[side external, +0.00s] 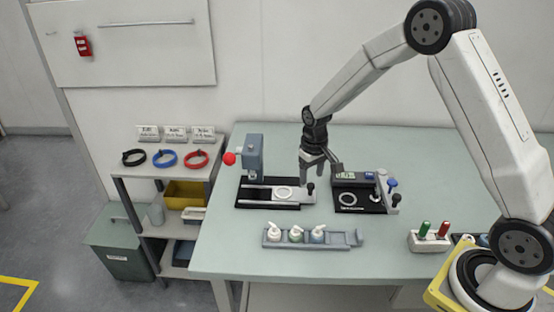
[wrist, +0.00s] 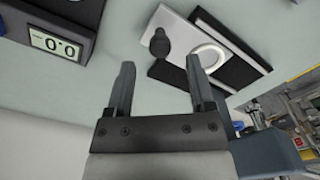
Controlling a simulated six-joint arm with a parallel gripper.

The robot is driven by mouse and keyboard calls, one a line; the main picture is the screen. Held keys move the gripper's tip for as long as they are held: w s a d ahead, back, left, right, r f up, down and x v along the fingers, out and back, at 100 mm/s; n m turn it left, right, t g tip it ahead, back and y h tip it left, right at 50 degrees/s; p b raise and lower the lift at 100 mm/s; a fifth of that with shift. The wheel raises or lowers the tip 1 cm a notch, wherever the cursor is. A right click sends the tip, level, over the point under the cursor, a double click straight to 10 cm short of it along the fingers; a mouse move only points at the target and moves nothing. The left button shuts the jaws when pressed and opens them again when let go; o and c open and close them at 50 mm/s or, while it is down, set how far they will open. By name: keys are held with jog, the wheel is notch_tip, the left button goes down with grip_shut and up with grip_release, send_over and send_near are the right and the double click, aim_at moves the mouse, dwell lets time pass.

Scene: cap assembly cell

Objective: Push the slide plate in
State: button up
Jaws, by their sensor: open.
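The slide plate (side external: 298,196) is a pale flat plate with a white ring on it. It lies on the black base (side external: 246,200) of the grey press (side external: 253,152), and its right end sticks out past the base. A black knob (side external: 311,188) stands on that end. In the wrist view, the slide plate (wrist: 177,22) and the knob (wrist: 160,42) show beyond my fingertips. My gripper (side external: 321,170) is open and empty, close above the knob end. It also shows in the wrist view (wrist: 157,72), apart from the knob in that picture. The exact height gap is unclear.
A device with a display (side external: 358,190) stands just right of the knob. A grey tray (side external: 340,239) with several small bottles lies in front. A red ball (side external: 229,158) is on the press's left. A holder with red and green items (side external: 425,241) is at right. The back of the table is clear.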

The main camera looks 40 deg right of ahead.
aim_at(294, 190)
jog(key=shift+f, duration=1.35)
grip_shut()
dwell(0.5)
